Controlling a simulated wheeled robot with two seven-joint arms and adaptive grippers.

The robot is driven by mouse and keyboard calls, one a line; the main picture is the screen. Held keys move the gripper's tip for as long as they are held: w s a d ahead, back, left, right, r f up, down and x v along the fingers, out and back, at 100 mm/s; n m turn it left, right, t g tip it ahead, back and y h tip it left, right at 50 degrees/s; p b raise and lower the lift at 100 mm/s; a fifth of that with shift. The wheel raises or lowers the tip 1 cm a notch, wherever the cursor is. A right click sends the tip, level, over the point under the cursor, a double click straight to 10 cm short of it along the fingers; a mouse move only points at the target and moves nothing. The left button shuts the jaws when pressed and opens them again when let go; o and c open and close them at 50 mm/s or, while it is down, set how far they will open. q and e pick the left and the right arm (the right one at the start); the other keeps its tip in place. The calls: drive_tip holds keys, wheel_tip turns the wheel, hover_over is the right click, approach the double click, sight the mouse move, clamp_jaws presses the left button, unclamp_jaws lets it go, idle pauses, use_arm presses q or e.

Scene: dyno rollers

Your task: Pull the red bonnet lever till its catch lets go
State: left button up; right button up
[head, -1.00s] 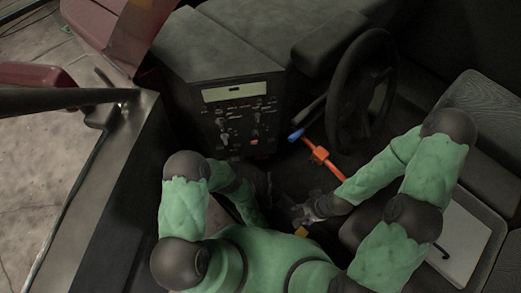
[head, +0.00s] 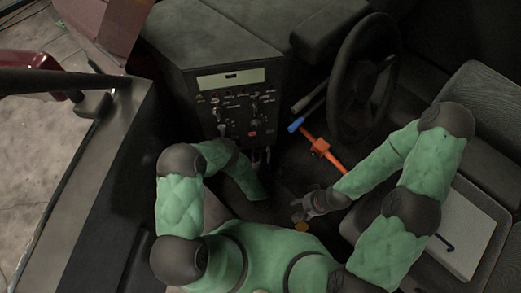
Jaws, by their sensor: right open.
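I cannot make out a red bonnet lever for certain. An orange-red bar (head: 320,147) with a blue end (head: 295,125) lies slantwise left of the steering wheel's lower part. My right gripper (head: 300,207) is open, below this bar and apart from it, with nothing seen between its fingers. My left forearm (head: 244,177) reaches down below the control panel. The left gripper's fingers are not clear in the dark there.
The control panel (head: 240,108) with knobs and a small red button stands ahead. The steering wheel (head: 342,75) is to its right. A pale tray (head: 468,235) lies on the right. A door frame (head: 92,190) borders the left, with pale ground outside.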

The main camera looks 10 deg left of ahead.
sight(262, 151)
use_arm(q)
clamp_jaws()
drive_tip(key=s+g+p, duration=0.1)
drive_tip(key=g+p, duration=0.1)
drive_tip(key=p, duration=0.1)
drive_tip(key=s+d+r+g+h+p, duration=0.1)
drive_tip(key=p, duration=0.3)
drive_tip(key=shift+s+g, duration=0.1)
drive_tip(key=shift+g, duration=0.3)
drive_tip(key=shift+s+n+g+h+p, duration=0.3)
drive_tip(key=shift+g+p, duration=0.2)
drive_tip(key=shift+p, duration=0.1)
drive_tip(key=shift+f, duration=0.1)
